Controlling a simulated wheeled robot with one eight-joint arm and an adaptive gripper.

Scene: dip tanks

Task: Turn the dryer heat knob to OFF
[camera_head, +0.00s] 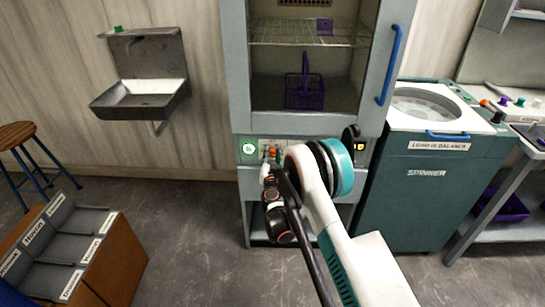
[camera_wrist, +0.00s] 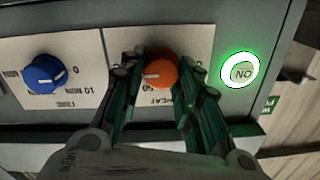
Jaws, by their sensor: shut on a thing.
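The orange heat knob (camera_wrist: 162,72) sits on a white plate on the dryer's front panel in the wrist view. Its pale pointer mark faces left in this inverted view, near a printed number that looks like 60; the lettering is partly covered. My gripper (camera_wrist: 158,78) has its green fingers on both sides of the knob, shut on it. In the head view my gripper (camera_head: 269,163) is at the panel below the dryer cabinet (camera_head: 236,75), and my arm hides part of the panel.
A blue timer knob (camera_wrist: 45,74) and a lit green ON button (camera_wrist: 240,70) flank the heat knob. The dryer's blue door handle (camera_head: 390,65) is above right. The spinner (camera_head: 425,190) stands at right, a sink (camera_head: 140,95) at left, labelled bins (camera_head: 60,240) at lower left.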

